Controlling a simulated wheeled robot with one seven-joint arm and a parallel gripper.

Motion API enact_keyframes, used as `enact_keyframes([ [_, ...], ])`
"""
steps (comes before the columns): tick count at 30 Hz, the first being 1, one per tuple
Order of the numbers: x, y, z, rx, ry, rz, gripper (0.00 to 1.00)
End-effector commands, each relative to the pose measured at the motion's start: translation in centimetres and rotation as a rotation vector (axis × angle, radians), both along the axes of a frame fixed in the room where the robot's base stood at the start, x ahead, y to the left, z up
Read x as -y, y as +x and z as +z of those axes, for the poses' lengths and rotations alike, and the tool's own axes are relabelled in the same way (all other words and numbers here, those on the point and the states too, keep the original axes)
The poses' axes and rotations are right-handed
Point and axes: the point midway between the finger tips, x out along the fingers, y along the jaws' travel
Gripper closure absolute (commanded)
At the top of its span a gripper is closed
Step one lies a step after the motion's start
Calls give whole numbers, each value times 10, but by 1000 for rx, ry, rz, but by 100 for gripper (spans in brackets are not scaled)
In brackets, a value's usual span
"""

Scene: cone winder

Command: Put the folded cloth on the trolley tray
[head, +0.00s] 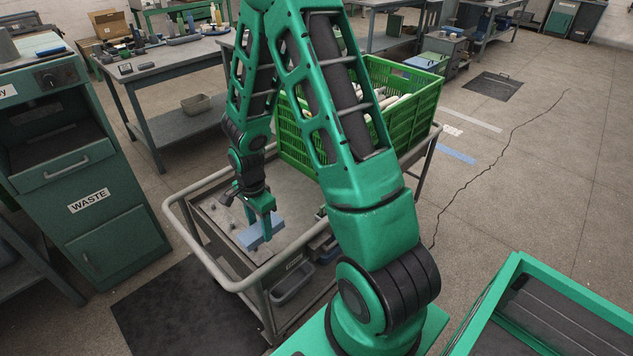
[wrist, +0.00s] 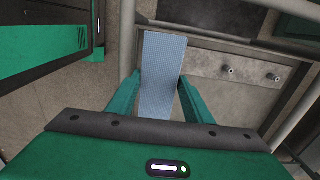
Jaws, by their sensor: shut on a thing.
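The folded cloth (head: 251,236) is light blue and rectangular, and it is low over the trolley tray in the head view. My gripper (head: 262,217) is shut on the cloth, with a finger on each side of it. In the wrist view the cloth (wrist: 163,75) extends forward from between the green fingers of my gripper (wrist: 160,92). The trolley tray (head: 292,196) is a grey top inside a pale tube rail. I cannot tell whether the cloth touches the tray.
A green crate (head: 415,106) with pale items stands on the trolley's far part. Small dark pegs (wrist: 229,69) stand on the tray near the cloth. A green WASTE cabinet (head: 105,215) stands to the left. A grey bin (head: 292,284) sits on the shelf below.

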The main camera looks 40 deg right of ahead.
Motion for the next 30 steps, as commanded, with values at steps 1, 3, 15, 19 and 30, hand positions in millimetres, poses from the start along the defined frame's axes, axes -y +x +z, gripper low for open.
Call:
enact_keyframes([
  [1, 5, 0, -3, -2, 0, -9, 78],
  [3, 15, 3, -10, -3, 0, -12, 78],
  [15, 89, 22, -56, -2, 0, -9, 78],
  [19, 104, 27, -65, -1, 0, -7, 78],
  [30, 110, 28, -91, -3, 1, -4, 78],
])
